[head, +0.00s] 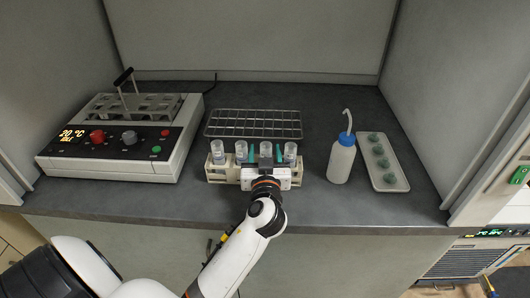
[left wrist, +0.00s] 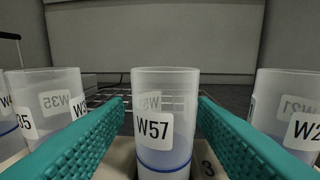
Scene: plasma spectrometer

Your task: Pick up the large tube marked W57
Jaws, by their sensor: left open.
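The large tube marked W57 (left wrist: 165,145) stands upright in the middle of the left wrist view, a clear tube with a white label and a blue line. In the head view this tube (head: 266,147) stands in a cream rack (head: 233,175) in a row of similar tubes. My left gripper (head: 265,154) is at the front of the rack, open, with one teal finger on each side of W57. In the left wrist view the fingers of this gripper (left wrist: 162,105) show gaps to the tube on both sides. My right gripper is not in view.
Tube W35 (left wrist: 55,85) stands left of W57, and a tube with a partly cut-off label (left wrist: 290,95) stands right. A wire rack (head: 254,124) lies behind. A heating block (head: 125,140) is left; a wash bottle (head: 341,160) and a white tray (head: 382,163) are right.

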